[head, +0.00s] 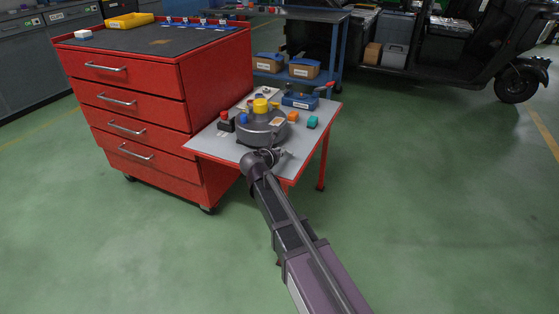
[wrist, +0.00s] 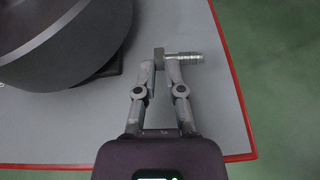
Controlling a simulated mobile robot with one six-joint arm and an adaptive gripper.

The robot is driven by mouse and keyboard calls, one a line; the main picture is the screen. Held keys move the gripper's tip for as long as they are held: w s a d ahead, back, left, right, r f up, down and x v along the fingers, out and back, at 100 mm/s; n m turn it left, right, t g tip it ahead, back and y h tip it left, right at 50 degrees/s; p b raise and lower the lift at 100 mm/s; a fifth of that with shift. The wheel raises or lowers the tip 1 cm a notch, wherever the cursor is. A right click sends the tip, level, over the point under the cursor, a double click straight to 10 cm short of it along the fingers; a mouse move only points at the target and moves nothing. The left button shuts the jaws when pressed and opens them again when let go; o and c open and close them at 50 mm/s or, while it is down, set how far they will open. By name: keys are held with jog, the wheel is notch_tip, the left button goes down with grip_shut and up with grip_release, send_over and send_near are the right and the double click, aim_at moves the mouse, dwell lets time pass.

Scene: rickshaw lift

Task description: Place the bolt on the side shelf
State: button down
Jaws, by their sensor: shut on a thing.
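The bolt (wrist: 186,57) is metallic grey, with its head between my fingertips and its shank pointing right in the wrist view. My gripper (wrist: 160,62) is shut on the bolt head. The side shelf (wrist: 213,110) is a grey top with a red edge, fixed beside the red cabinet; it also shows in the head view (head: 210,146). The bolt is over the shelf's right part in the wrist view, and I cannot tell whether it touches the surface. In the head view my gripper (head: 281,154) is at the shelf's near edge, and the bolt is hard to make out there.
A large dark round housing (wrist: 60,40) stands on the shelf just left of my gripper. Several small coloured parts and a blue tool (head: 300,101) lie further back. The red drawer cabinet (head: 160,110) stands left. Free shelf surface lies right of the fingers in the wrist view.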

jog(key=shift+f+b, duration=0.9)
jog(key=shift+f, duration=0.3)
jog(key=shift+f, duration=0.2)
jog(key=c, duration=0.7)
grip_release()
jog(key=shift+c, duration=0.2)
jog(key=shift+r, duration=0.25)
jog(key=shift+s+r, duration=0.1)
jog(key=shift+s, duration=0.1)
jog(key=p+v, duration=0.4)
jog(key=v, duration=0.7)
jog(key=shift+s+a, duration=0.2)
jog(key=shift+s, duration=0.05)
